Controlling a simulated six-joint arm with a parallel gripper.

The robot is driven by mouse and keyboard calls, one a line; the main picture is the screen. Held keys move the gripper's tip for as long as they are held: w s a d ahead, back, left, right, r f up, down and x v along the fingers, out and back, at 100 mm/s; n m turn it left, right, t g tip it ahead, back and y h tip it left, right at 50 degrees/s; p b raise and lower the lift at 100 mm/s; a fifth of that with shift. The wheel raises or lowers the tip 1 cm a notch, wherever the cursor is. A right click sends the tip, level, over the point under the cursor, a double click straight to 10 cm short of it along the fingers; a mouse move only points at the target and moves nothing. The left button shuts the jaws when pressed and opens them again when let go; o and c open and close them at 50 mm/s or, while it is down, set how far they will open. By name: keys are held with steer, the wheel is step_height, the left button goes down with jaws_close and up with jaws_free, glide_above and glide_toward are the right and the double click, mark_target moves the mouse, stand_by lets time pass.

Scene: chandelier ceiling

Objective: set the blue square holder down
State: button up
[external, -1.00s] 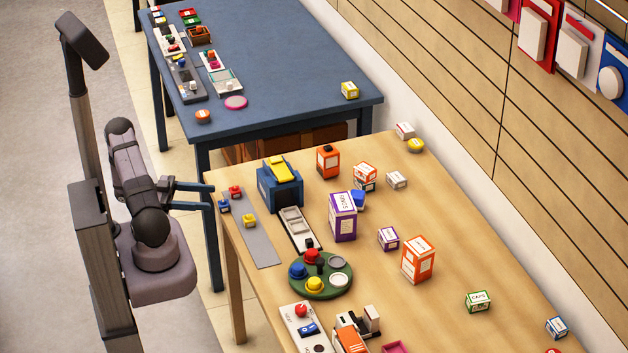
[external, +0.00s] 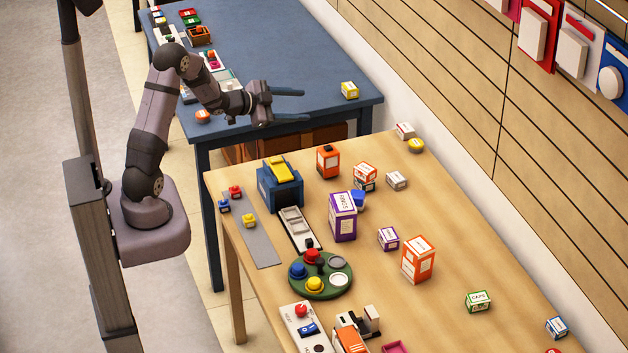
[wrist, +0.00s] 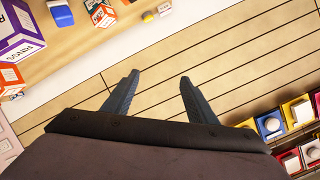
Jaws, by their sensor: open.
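My gripper (external: 303,105) is in the air over the front right part of the blue table, its two fingers apart and nothing between them. In the wrist view my gripper (wrist: 159,76) is also open and empty, with the slatted wall behind it. A larger blue block with a yellow top (external: 281,187) stands nearby on the same table.
The wooden table (external: 400,150) carries a purple box (external: 343,216), an orange box (external: 418,259) and a round green tray (external: 322,288). The blue table (external: 290,60) has a clear middle and a small yellow box (external: 349,90) at right.

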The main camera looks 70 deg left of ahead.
steer(key=s+a+f+n+g+y, duration=0.3)
steer(key=s+a+f+g+y, duration=0.1)
steer(key=s+a+f, duration=0.2)
steer(key=n+g+h, duration=0.2)
steer(key=g, duration=0.6)
glide_above(221, 200)
steer(key=w+a, duration=0.5)
steer(key=a, duration=0.1)
steer(key=f, duration=1.1)
steer(key=shift+w+d, duration=0.1)
steer(key=shift+w, duration=0.1)
steer(key=s+d+m+g+h, duration=0.1)
steer(key=s+d, duration=0.1)
steer(key=s+d+f+m+g+h, duration=0.1)
steer(key=s+d+m, duration=0.1)
steer(key=s+d, duration=0.1)
steer(key=shift+f+h, duration=0.15)
steer(key=shift+h, duration=0.15)
steer(key=shift+s+d+m, duration=0.15)
steer(key=shift+m, duration=0.15)
steer(key=shift+f+p, duration=0.3)
steer(key=shift+f, duration=0.75)
